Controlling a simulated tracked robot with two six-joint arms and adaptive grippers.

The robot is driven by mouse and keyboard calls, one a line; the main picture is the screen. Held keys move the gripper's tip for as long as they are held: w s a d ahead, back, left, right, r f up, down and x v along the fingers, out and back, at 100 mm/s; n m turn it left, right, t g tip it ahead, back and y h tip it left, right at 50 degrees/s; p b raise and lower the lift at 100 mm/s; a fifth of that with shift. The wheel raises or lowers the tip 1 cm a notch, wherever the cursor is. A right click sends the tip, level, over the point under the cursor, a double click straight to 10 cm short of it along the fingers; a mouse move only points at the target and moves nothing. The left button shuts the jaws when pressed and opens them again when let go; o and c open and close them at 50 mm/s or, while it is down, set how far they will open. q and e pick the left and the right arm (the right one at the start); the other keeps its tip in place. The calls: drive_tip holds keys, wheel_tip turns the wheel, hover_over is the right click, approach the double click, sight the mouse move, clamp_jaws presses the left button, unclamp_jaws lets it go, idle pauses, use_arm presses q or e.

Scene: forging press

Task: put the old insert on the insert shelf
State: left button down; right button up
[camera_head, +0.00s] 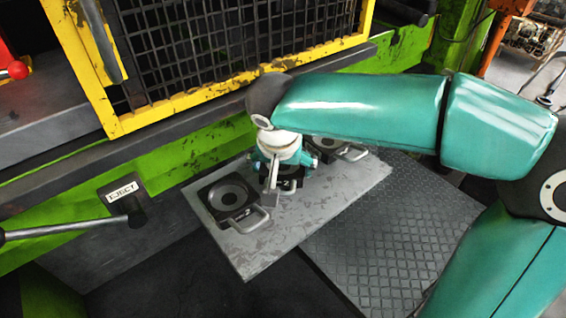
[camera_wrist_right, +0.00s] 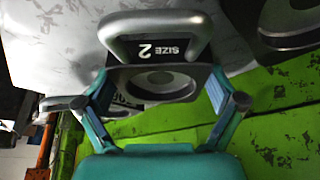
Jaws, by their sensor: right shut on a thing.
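My right gripper (camera_head: 281,168) points down over the grey insert shelf (camera_head: 262,249). It is shut on a dark square insert (camera_head: 287,184) with a round recess. In the right wrist view this insert (camera_wrist_right: 150,82) sits between the two fingers, its metal handle towards the top of the picture and its label reading "SIZE 2". I cannot tell whether it touches the shelf. Another insert (camera_head: 211,192) with a handle lies on the shelf to the left. A third insert (camera_head: 327,146) lies to the right, partly hidden by my arm. My left gripper is not in view.
The green press with a yellow-framed mesh guard (camera_head: 240,88) stands behind the shelf. A lever (camera_head: 60,231) by the EJECT label (camera_head: 122,191) reaches in from the left. A dark ribbed plate (camera_head: 390,235) lies to the right. The shelf's front part is bare.

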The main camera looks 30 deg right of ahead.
drive_tip(key=o, duration=1.5)
drive_tip(key=shift+c, duration=0.2)
drive_tip(key=p+v, duration=0.1)
drive_tip(key=v, duration=1.1)
